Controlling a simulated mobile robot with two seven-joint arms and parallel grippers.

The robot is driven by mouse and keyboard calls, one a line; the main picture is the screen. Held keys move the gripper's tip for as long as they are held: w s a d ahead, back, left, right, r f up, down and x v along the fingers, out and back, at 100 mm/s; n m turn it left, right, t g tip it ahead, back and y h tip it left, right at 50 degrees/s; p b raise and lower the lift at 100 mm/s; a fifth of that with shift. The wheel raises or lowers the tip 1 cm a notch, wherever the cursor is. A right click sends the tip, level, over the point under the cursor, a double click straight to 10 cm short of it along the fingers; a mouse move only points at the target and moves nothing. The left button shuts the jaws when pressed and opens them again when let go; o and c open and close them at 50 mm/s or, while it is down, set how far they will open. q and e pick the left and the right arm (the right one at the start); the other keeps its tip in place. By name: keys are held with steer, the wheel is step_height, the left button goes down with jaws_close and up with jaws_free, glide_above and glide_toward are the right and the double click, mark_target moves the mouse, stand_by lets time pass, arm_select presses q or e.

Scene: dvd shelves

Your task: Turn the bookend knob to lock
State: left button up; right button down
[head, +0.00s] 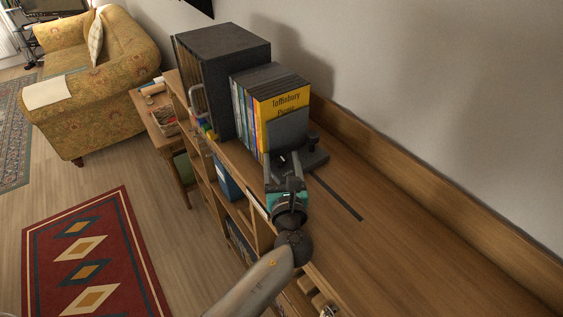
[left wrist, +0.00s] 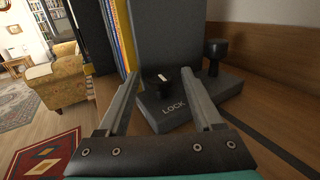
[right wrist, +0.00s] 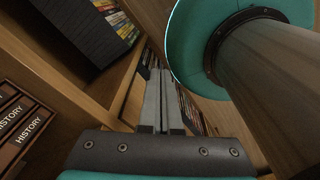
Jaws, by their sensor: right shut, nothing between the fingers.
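The dark grey bookend (head: 287,131) stands upright on the shelf top against the row of DVD cases (head: 270,90). In the left wrist view its base (left wrist: 178,116) carries the word LOCK. A small dark knob (left wrist: 164,77) with a white mark sits on the base behind that word. A taller black knob (left wrist: 216,55) stands at the right. My left gripper (left wrist: 158,77) is open, its fingers apart on either side of the small knob; contact cannot be told. My right gripper (right wrist: 160,74) is shut and empty, low by the shelf compartments.
A large dark box (head: 225,75) stands left of the cases. A dark strip (head: 337,196) runs along the wooden top (head: 420,245), which is clear to the right. A wall and raised back board (head: 400,155) bound the far side. History volumes (right wrist: 22,130) fill a lower compartment.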

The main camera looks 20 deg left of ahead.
arm_select(q)
jaws_close()
stand_by(0.3)
steer(key=shift+d+n+g+y+b, duration=0.1)
steer(key=shift+n+g+y+b, duration=0.35)
steer(key=shift+n+y, duration=0.4)
steer(key=shift+o, duration=0.4)
jaws_free()
